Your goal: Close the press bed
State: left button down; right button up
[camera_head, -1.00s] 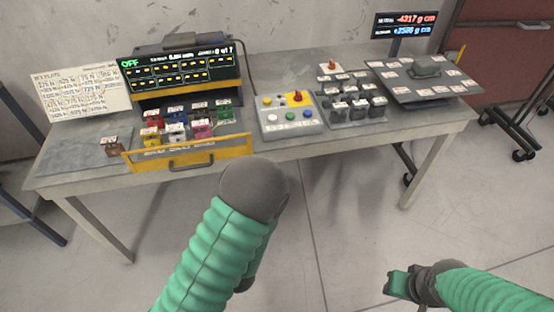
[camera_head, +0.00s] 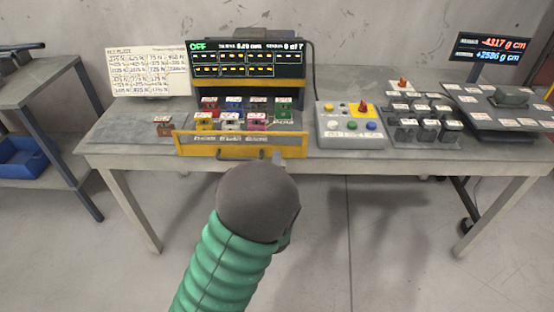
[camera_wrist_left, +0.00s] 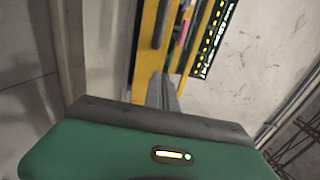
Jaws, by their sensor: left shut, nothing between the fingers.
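The press bed (camera_head: 190,143) is pulled out, its yellow front panel and dark bar handle (camera_head: 228,154) facing me. Several small coloured blocks (camera_head: 231,121) sit on it, below the display marked OFF (camera_head: 246,58). My left gripper (camera_head: 278,157) is at the right part of the front panel, right of the handle. Its fingers are shut and empty. The dark round wrist hides much of the hand. In the left wrist view the fingers (camera_wrist_left: 162,90) point at the yellow panel (camera_wrist_left: 148,50); I cannot tell whether they touch it.
A control box (camera_head: 350,126) with buttons stands right of the press. Dark weights (camera_head: 425,122) and a labelled plate (camera_head: 510,110) are farther right. A brown block (camera_head: 163,126) sits left of the bed. A shelf with a blue bin (camera_head: 22,160) stands at far left.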

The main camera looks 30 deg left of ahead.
pick_arm(q)
jog(key=shift+x, duration=1.2)
jog(key=shift+w+a, duration=0.1)
jog(key=shift+w, duration=0.1)
pick_arm(e)
jog(key=shift+f, duration=0.35)
